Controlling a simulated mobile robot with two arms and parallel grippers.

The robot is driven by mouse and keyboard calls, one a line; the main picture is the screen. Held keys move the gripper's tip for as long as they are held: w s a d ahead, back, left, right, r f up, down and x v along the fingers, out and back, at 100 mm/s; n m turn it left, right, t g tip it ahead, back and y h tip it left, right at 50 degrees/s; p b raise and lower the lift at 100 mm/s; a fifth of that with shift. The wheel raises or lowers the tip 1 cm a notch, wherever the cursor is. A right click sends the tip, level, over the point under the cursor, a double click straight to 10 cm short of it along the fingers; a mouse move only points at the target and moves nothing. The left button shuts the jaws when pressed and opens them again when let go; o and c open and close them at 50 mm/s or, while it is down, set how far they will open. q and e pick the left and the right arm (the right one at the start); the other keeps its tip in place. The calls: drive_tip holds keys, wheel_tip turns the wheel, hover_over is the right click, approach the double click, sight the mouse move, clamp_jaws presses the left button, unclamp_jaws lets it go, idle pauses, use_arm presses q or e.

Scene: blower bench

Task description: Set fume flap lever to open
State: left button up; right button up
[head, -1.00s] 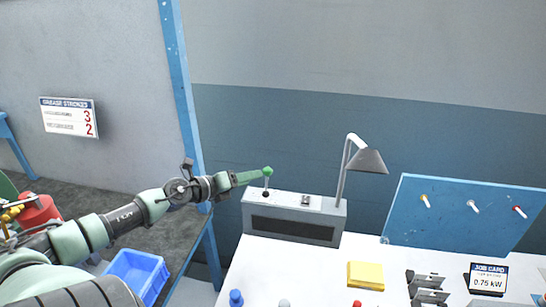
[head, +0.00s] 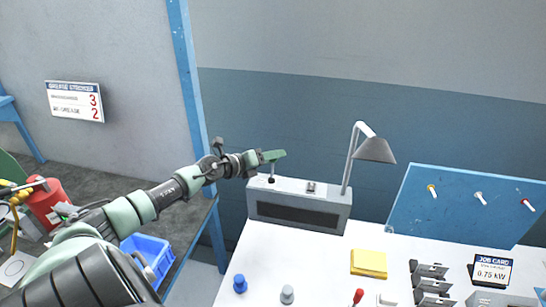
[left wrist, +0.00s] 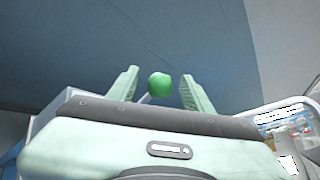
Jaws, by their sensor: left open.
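The fume flap lever is a thin stem (head: 272,170) standing at the left end of the top of a grey box (head: 330,222). Its round green knob (left wrist: 159,84) shows in the left wrist view between the two fingertips, with a gap on each side. In the head view the knob cannot be told apart from the green fingers. My left gripper (head: 274,156) is open at the top of the lever; the left wrist view (left wrist: 159,88) shows both fingers spread. My right gripper is not in view.
A desk lamp (head: 374,150) stands at the right end of the box. A blue panel (head: 450,215) with several small levers stands further right. A yellow block (head: 368,263) and small knobs are on the white bench (head: 315,265). A blue bin (head: 150,255) is below left.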

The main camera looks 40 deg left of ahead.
use_arm(q)
drive_tip(key=shift+w+d+f, duration=0.1)
drive_tip(key=shift+w, duration=0.3)
clamp_jaws()
idle(1.3)
